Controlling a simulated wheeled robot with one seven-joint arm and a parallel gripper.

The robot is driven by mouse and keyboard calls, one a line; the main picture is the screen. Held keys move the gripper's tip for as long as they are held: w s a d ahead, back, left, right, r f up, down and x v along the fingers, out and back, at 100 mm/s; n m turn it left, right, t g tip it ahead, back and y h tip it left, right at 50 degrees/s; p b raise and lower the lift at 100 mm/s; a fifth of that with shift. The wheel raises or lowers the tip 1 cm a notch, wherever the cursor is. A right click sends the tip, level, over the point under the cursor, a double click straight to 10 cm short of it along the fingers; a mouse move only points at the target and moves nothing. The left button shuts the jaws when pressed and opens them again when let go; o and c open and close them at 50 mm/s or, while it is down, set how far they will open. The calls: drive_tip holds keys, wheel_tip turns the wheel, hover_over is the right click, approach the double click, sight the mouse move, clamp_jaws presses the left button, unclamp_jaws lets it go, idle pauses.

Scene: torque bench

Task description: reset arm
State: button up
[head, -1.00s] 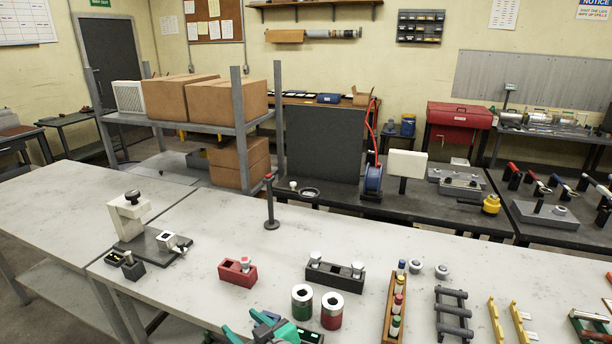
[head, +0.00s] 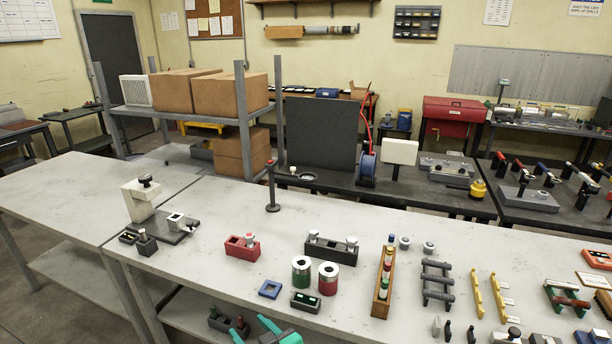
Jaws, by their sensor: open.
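My gripper (head: 252,328) shows at the bottom edge of the head view, its teal fingers apart and nothing visible between them. It is in front of the bench's near edge, and most of it is cut off by the frame. The pale bench (head: 225,204) carries the parts. Nearest to the gripper on the bench are a blue square frame (head: 270,289) and a dark block with green windows (head: 306,302). Neither is touched by the gripper.
A green-sided cylinder (head: 301,273) and a red-sided one (head: 328,279) stand nearby. A white press-like stand (head: 140,203) is left.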

drive_tip(key=s+d+f+m+t+h, duration=0.1)
drive_tip(key=s+d+f+m+h, duration=0.2)
drive_tip(key=s+d+f, duration=0.35)
drive_tip(key=s+d+f+m+t+h, duration=0.2)
drive_tip(key=s+d+f+m+h, duration=0.15)
drive_tip(key=s+f, duration=0.65)
drive_tip(key=s+d+r+h, duration=0.1)
drive_tip(key=s+r, duration=0.2)
drive_tip(key=s, duration=0.8)
drive_tip(key=s+d+r+t, duration=0.1)
drive_tip(key=s+r, duration=0.3)
drive_tip(key=s, duration=0.7)
drive_tip(key=shift+d+r+t+h, duration=0.2)
drive_tip(key=shift+d+t+h, duration=0.15)
drive_tip(key=shift+d, duration=0.25)
